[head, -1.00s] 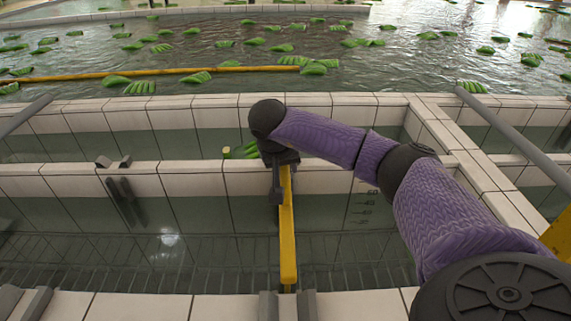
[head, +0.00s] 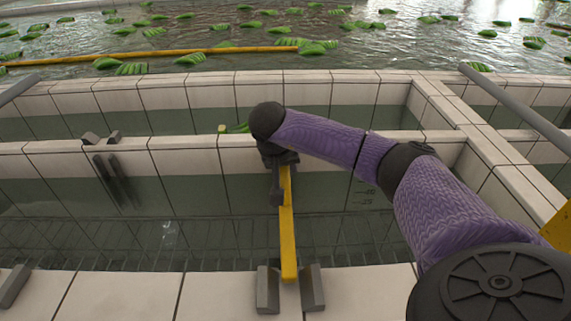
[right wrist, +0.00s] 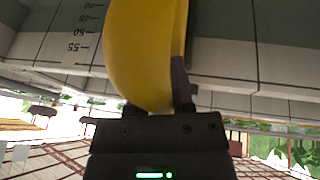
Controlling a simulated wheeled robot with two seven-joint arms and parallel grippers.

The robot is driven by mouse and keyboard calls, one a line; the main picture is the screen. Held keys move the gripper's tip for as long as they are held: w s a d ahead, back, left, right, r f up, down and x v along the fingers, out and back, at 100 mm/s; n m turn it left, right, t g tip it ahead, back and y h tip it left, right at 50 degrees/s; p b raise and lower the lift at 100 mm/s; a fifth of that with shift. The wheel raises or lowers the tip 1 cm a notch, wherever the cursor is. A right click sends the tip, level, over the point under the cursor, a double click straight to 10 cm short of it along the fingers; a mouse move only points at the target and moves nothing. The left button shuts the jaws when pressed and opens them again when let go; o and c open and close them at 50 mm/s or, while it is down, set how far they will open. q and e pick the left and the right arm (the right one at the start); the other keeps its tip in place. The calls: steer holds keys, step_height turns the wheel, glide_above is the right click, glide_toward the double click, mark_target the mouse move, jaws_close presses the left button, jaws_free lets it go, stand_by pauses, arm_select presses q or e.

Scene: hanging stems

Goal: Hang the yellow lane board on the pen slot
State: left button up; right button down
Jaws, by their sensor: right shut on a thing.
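The yellow lane board (head: 288,235) is a long bar held lengthwise over the water between the middle tiled wall and the near tiled wall. My right gripper (head: 279,180) is shut on its far end, by the middle wall. Its near end appears between two grey brackets (head: 268,290) on the near wall, which form a slot; I cannot tell whether it rests in it. In the right wrist view, the board (right wrist: 145,50) extends away from my right gripper (right wrist: 160,108) and looks curved and large. My left gripper is not in view.
Another grey bracket pair (head: 104,138) stands on the middle wall (head: 185,160) at left. A tiled cross wall (head: 480,160) and a grey rail (head: 515,105) lie at right.

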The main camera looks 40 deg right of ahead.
steer(key=shift+f, duration=0.45)
stand_by(0.5)
jaws_free()
stand_by(0.5)
steer(key=p+v, duration=0.5)
steer(key=v, duration=0.1)
steer(key=shift+d, duration=0.1)
steer(key=p+v, duration=0.4)
steer(key=shift+p, duration=0.3)
